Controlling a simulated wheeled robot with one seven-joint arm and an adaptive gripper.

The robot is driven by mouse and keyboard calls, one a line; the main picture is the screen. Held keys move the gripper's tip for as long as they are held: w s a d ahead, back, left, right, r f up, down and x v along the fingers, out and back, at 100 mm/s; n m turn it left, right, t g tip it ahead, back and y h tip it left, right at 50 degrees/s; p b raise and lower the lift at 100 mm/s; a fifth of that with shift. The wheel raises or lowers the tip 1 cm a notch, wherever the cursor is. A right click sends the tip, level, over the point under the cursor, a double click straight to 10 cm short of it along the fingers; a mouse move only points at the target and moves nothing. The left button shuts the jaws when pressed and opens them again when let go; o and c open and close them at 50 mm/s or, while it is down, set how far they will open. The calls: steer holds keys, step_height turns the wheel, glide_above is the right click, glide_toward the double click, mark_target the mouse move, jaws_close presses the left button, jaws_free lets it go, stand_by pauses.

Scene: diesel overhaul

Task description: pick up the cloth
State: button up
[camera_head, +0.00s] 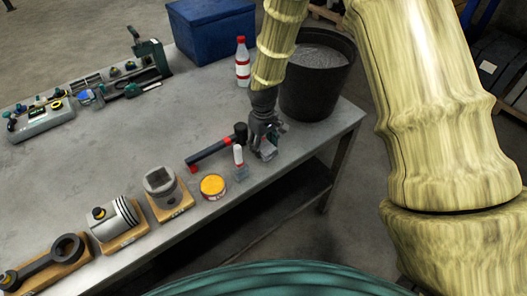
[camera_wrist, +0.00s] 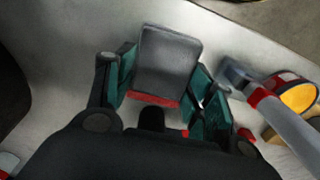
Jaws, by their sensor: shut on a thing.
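My gripper (camera_head: 265,143) is over the right part of the workbench, pointing down. In the wrist view my gripper (camera_wrist: 160,88) has its two green-padded fingers on either side of a flat grey piece with a red edge, which looks like the cloth (camera_wrist: 168,62). The fingers are shut on it. In the head view only a small grey part of the cloth (camera_head: 268,152) shows below the fingers. I cannot tell whether it touches the bench.
A dark bucket (camera_head: 318,85), a red-capped white bottle (camera_head: 242,65) and a blue box (camera_head: 215,28) are behind. The bench (camera_head: 165,125) is clear mid-left.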

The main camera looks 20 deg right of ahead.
steer(key=s+a+r+b, duration=0.1)
steer(key=s+b, duration=0.4)
steer(key=s, duration=1.1)
steer(key=shift+a+r, duration=0.15)
steer(key=shift+r, duration=0.05)
steer(key=shift+o, duration=1)
steer(key=shift+w, duration=0.15)
steer(key=shift+c, duration=0.6)
